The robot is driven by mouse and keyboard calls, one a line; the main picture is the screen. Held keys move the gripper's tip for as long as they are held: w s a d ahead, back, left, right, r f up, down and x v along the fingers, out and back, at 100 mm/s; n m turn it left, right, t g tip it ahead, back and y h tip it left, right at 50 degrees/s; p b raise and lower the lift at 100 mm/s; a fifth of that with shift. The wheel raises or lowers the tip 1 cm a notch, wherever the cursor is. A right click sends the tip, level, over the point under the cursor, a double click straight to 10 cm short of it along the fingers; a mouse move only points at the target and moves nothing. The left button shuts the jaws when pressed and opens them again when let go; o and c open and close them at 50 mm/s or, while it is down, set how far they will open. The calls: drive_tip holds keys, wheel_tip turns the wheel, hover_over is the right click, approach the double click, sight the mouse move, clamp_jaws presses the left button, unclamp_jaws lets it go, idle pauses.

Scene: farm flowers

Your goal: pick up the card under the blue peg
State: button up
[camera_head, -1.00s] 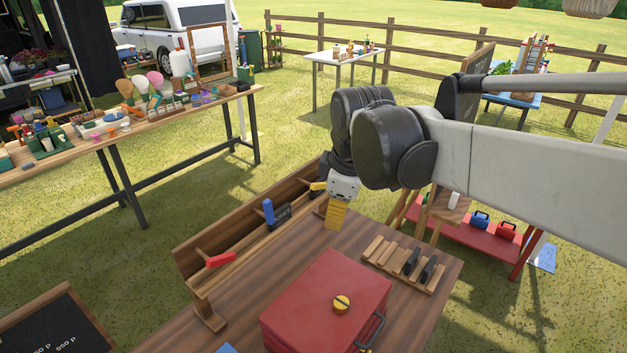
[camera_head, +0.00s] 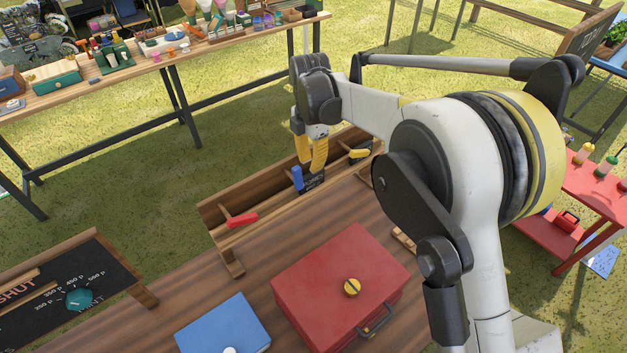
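The blue peg (camera_head: 297,178) sits in the middle of a wooden peg rack (camera_head: 258,197) on the brown table. A small dark card (camera_head: 314,183) with faint light writing is beside and below the peg. My gripper (camera_head: 310,163) points down just above the card, close to the blue peg. Its two yellow fingers are apart, and I see nothing between them. The fingertips partly overlap the card's upper area in this view; I cannot tell whether they touch it.
A red peg (camera_head: 242,220) is at the rack's left and a yellow peg (camera_head: 358,153) at its right. A red box (camera_head: 330,270) and a blue box (camera_head: 222,325) occupy the table front. A black price board (camera_head: 60,290) stands left. Table space between rack and boxes is clear.

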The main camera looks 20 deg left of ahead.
sight(312, 174)
wheel_tip(312, 174, down, 6)
drive_tip(key=shift+w+r+b, duration=0.1)
drive_tip(key=shift+w+b, duration=0.05)
drive_tip(key=shift+b, duration=0.45)
drive_tip(key=shift+r, duration=0.1)
clamp_jaws()
